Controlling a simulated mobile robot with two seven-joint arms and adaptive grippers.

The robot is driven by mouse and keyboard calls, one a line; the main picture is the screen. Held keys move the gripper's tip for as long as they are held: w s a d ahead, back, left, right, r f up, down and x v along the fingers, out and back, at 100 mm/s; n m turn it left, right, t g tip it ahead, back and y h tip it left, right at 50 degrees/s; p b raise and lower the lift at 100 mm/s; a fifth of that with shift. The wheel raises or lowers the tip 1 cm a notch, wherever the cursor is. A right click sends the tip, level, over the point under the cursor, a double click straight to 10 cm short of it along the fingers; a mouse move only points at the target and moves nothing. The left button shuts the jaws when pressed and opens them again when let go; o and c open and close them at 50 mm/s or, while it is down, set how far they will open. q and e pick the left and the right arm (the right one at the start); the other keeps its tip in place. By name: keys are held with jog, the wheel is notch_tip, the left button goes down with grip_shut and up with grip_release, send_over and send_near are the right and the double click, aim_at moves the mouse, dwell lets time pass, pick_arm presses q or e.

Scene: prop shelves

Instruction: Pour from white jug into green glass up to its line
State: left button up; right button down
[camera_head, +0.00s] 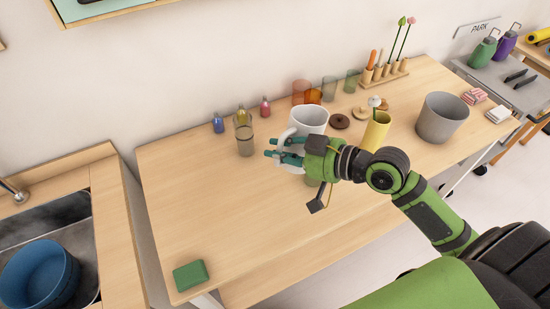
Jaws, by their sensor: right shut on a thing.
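The white jug (309,118) stands out near the middle of the wooden table, looking upright. My right gripper (273,147) is shut on the jug at its handle, in front of the jug's body. The jug's lower part is hidden by the gripper, so I cannot tell if it touches the table. The green glass (352,81) stands at the back of the table, right of the jug and apart from it. Its line and any contents are too small to make out. My left gripper is not in view.
A smoky glass (245,140) stands close left of the gripper. Orange and grey glasses stand behind the jug. A yellow vase (376,131) and grey bucket (442,117) stand right. A green block (190,275) lies front left; the table's left part is mostly clear.

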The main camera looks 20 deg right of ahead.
aim_at(294, 132)
jog(key=shift+w+d+r+m, duration=0.25)
jog(key=shift+d+r+m, duration=0.05)
jog(key=shift+d+r, duration=0.1)
jog(key=shift+r+m+y, duration=0.8)
jog(key=shift+r+m, duration=0.1)
jog(key=shift+d+r+m+y+b, duration=0.15)
jog(key=shift+m+y+b, duration=0.15)
jog(key=shift+m+b, duration=0.2)
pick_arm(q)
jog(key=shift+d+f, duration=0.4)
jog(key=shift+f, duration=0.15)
pick_arm(e)
jog(key=shift+r+m, duration=0.2)
jog(key=shift+m, duration=0.1)
jog(key=shift+r, duration=0.15)
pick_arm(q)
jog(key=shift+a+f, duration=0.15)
pick_arm(e)
jog(key=shift+y, duration=0.3)
pick_arm(q)
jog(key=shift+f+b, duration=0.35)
jog(key=shift+b, duration=0.05)
pick_arm(e)
jog(key=shift+w+d+r+m, duration=0.15)
jog(key=shift+d+m, duration=0.1)
jog(key=shift+m, duration=0.45)
